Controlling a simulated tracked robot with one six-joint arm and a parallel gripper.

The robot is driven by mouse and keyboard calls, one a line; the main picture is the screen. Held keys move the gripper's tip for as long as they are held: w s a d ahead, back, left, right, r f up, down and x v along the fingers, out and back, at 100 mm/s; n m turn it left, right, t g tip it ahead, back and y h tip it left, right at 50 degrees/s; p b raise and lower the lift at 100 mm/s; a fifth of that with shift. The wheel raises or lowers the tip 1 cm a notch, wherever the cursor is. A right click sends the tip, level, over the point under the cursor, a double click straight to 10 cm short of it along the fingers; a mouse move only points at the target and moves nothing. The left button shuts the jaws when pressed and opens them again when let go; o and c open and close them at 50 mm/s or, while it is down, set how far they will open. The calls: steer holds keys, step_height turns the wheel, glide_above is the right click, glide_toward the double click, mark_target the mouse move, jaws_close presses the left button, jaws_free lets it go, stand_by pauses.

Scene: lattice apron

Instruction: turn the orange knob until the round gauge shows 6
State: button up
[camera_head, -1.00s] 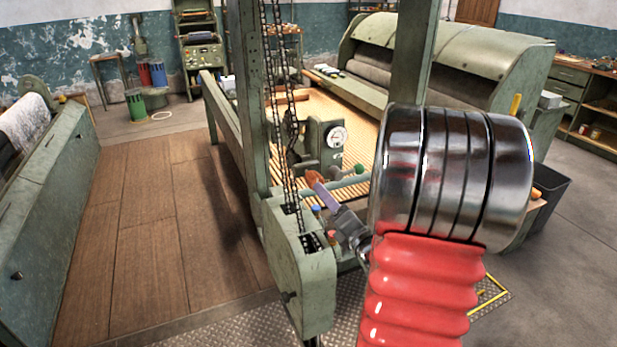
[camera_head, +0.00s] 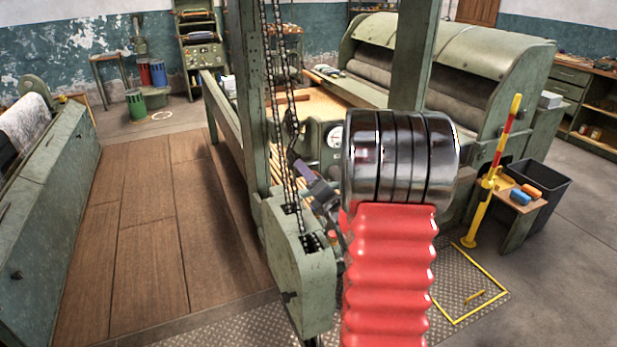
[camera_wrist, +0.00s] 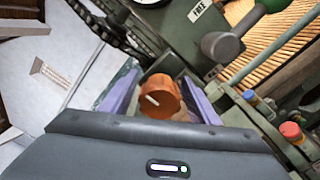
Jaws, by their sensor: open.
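The orange knob (camera_wrist: 160,97), with a white pointer mark, sits between the two purple fingers of my gripper (camera_wrist: 160,88) in the wrist view. The gripper is open, with a finger on each side of the knob and a visible gap to each. In the head view my gripper (camera_head: 304,170) is at the green machine, and I cannot make out the knob there.
A lever (camera_wrist: 222,46) with a green end lies above right of the knob in the wrist view. A blue button (camera_wrist: 250,96) and a red button (camera_wrist: 290,130) stand right of the gripper. A chain (camera_head: 283,110) hangs beside the green post (camera_head: 250,90).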

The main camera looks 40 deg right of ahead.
steer(key=c, duration=1)
steer(key=shift+c, duration=0.2)
steer(key=shift+m, duration=0.3)
